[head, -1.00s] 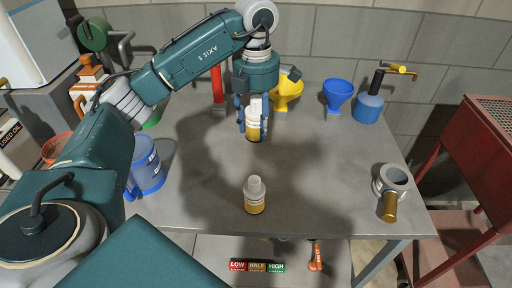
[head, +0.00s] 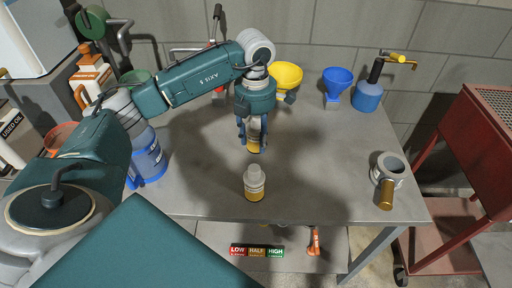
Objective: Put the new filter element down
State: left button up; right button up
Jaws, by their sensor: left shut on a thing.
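The new filter element (head: 254,147), pale with an amber lower end, is upright in my left gripper (head: 254,132). The fingers are shut around its upper part and hide much of it. It is over the middle of the grey workbench (head: 325,190); I cannot tell whether its lower end touches the top. A small bottle (head: 254,184) with a whitish top and amber lower part stands upright just in front of it, apart from the gripper. My right gripper is not in view.
A blue jug (head: 149,160) stands at the left. A yellow funnel (head: 286,75), a blue funnel (head: 337,84) and a blue oil can (head: 368,97) stand along the back. A grey metal cup with a brass handle (head: 389,168) is at the right. The bench between is clear.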

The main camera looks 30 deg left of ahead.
pick_arm(q)
notch_tip(320, 180, down, 5)
jog(key=shift+p, duration=0.45)
jog(key=shift+f, duration=0.45)
jog(key=shift+f, duration=0.15)
jog(key=o, duration=1.3)
